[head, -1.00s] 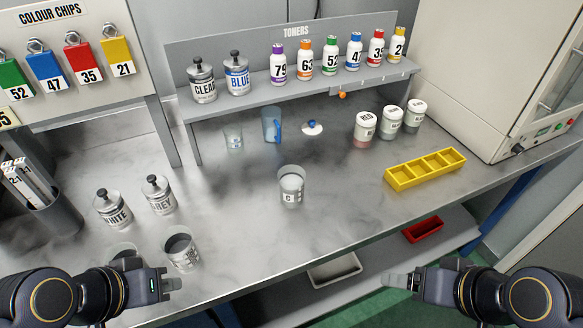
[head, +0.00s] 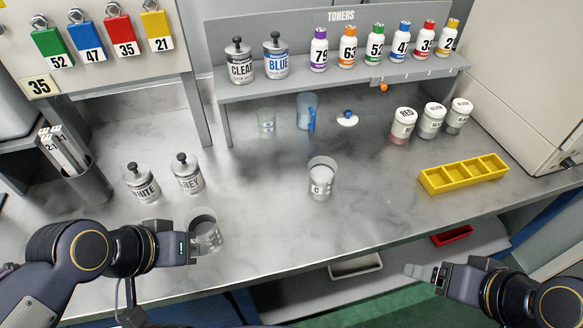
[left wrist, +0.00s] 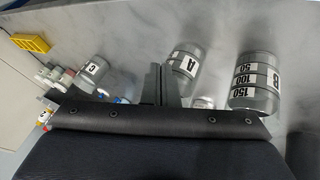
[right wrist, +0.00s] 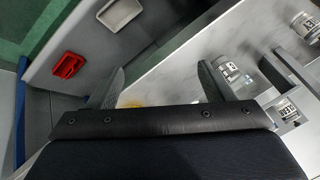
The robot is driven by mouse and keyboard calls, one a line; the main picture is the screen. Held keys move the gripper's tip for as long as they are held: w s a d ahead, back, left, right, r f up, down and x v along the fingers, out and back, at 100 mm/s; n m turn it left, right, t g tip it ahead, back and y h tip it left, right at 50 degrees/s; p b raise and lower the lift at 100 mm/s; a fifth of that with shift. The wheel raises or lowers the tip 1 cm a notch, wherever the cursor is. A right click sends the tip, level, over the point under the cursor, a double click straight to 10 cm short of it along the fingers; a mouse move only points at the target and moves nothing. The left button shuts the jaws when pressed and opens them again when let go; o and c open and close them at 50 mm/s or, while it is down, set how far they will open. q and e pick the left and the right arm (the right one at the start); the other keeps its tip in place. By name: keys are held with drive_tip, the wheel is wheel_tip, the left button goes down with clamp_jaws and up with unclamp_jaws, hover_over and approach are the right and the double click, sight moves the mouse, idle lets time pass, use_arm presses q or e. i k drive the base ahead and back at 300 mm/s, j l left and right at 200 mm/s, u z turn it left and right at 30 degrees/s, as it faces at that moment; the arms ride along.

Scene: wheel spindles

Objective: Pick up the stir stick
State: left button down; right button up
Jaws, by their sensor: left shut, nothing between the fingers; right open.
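I cannot make out a stir stick for sure in any view. A dark holder (head: 88,183) at the left of the bench holds several pale, labelled upright strips (head: 62,150); I cannot tell whether the stick is among them. My left gripper (head: 194,249) is shut and empty, at the bench's front edge by a grey measuring cup (head: 205,228), which it partly overlaps in the head view. Its closed fingers also show in the left wrist view (left wrist: 162,84), near cup A (left wrist: 186,65). My right gripper (head: 423,273) is open and empty, in front of the bench.
Cup C (head: 320,186) stands mid-bench. WHITE (head: 141,184) and GREY (head: 187,175) cans stand behind the left gripper. A yellow tray (head: 463,174) is at right. The toner shelf (head: 345,75) spans the back. A red bin (head: 452,236) sits below. The bench centre is largely clear.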

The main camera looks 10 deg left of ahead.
sight(60, 132)
drive_tip(key=u, duration=1.8)
